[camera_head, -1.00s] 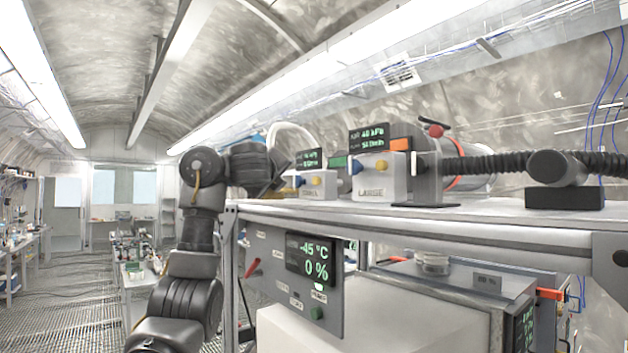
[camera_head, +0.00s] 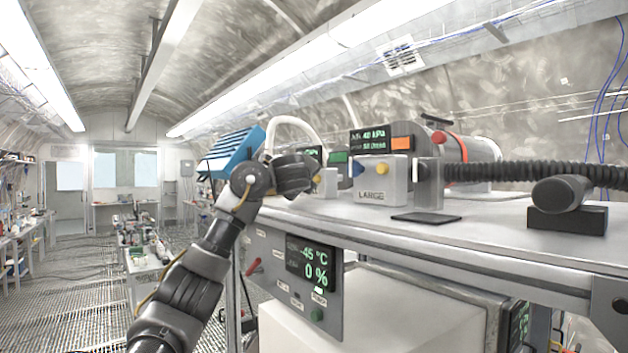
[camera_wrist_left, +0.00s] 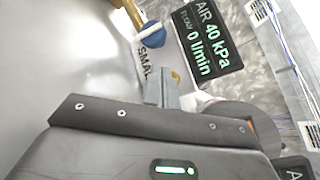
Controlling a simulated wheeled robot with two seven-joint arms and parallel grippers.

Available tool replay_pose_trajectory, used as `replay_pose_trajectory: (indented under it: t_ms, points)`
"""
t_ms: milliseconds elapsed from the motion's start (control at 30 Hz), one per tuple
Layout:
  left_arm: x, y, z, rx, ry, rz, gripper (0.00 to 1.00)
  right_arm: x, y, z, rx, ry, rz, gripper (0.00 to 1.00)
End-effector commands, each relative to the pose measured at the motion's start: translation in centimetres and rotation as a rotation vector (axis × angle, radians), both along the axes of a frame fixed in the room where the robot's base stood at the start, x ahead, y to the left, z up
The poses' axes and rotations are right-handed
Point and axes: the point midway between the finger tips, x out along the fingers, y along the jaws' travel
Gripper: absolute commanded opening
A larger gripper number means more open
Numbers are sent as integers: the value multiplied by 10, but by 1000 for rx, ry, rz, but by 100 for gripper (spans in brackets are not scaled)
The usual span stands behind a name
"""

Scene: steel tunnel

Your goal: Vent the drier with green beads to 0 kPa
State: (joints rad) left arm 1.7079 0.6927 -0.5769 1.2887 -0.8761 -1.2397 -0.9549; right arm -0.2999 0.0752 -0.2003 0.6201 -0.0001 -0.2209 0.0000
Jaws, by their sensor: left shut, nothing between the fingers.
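My left gripper (camera_head: 316,180) is shut and empty in front of the small unit (camera_head: 328,183), largely hiding it. In the left wrist view its fingertips (camera_wrist_left: 165,82) are close to the face marked SMAL; contact is unclear. A yellow knob (camera_wrist_left: 176,76) shows just behind them, a blue knob (camera_wrist_left: 151,35) above. The small unit's display (camera_wrist_left: 207,42) reads AIR 40 kPa, 0 l/min. A green patch (camera_head: 338,157) is beside it in the head view; I cannot make out beads. The LARGE unit (camera_head: 379,182) stands to the right with an orange patch (camera_head: 402,143).
The steel shelf (camera_head: 480,215) has a black pad (camera_head: 426,217) and a ribbed hose (camera_head: 520,172) to the right.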

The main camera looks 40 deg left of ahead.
Motion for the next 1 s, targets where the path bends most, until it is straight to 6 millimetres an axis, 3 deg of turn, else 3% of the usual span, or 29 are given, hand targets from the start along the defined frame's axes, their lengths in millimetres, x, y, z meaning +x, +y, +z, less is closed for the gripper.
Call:
replay_pose_trajectory:
  t_ms: [1000]
  points:
    - [0,0,0,0,0,0,0,0,-6,0,-7,-1,1,0]
